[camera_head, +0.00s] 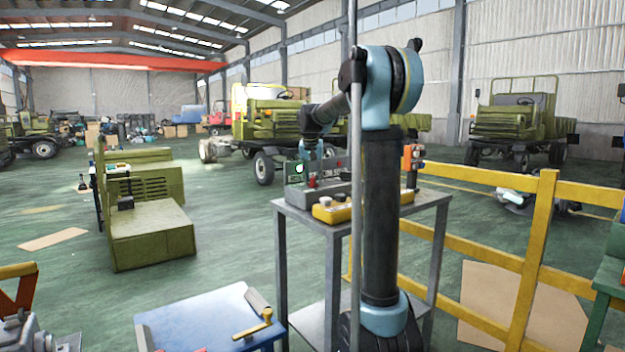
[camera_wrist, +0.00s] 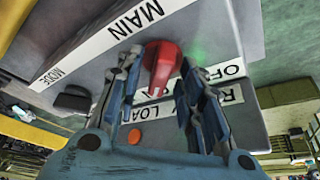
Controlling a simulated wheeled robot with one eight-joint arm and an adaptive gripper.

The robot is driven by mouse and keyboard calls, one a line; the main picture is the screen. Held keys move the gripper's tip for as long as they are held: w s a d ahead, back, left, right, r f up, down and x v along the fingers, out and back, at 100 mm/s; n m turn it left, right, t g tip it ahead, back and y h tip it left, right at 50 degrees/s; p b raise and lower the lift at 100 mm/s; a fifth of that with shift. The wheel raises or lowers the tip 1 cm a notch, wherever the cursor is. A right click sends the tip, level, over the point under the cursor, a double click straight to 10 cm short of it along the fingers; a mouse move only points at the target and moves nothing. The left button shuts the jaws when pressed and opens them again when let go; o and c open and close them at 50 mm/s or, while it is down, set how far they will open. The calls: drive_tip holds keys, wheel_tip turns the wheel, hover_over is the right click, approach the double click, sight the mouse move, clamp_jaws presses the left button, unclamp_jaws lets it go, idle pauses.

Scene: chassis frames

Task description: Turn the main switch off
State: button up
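The main switch is a red handle (camera_wrist: 163,62) on a grey panel (camera_wrist: 85,28) in the wrist view, just below a white plate reading MAIN. An OFF label (camera_wrist: 228,70) lies to its right. My gripper (camera_wrist: 159,66) is open, with one finger on each side of the red handle. I cannot tell whether either finger touches it. In the head view, the control box (camera_head: 325,192) stands on a metal table, with my arm in front hiding part of it. A green light (camera_head: 299,168) shows on its left part.
The metal table (camera_head: 290,212) carries a yellow box (camera_head: 330,212) in front of the panel. A yellow railing (camera_head: 541,230) runs at the right. A blue-topped bench (camera_head: 190,318) stands at the lower left. An orange button (camera_wrist: 134,137) and black knob (camera_wrist: 73,99) are near the fingers.

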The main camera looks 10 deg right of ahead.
clamp_jaws()
drive_tip(key=shift+n, duration=0.3)
drive_tip(key=n+y, duration=0.1)
drive_tip(key=n, duration=0.2)
drive_tip(key=shift+d+n+y, duration=0.15)
drive_tip(key=shift+n+y, duration=0.25)
drive_tip(key=n, duration=0.2)
drive_tip(key=n+y, duration=0.1)
drive_tip(key=n, duration=0.1)
drive_tip(key=shift+d+n+y, duration=0.1)
drive_tip(key=shift+n+y, duration=0.2)
drive_tip(key=n+g+y, duration=0.1)
drive_tip(key=n, duration=0.3)
drive_tip(key=shift+w+d, duration=0.1)
drive_tip(key=shift+w, duration=0.05)
drive_tip(key=shift+n+g+y, duration=0.5)
drive_tip(key=shift+n+g, duration=0.5)
drive_tip(key=shift+n, duration=1.4)
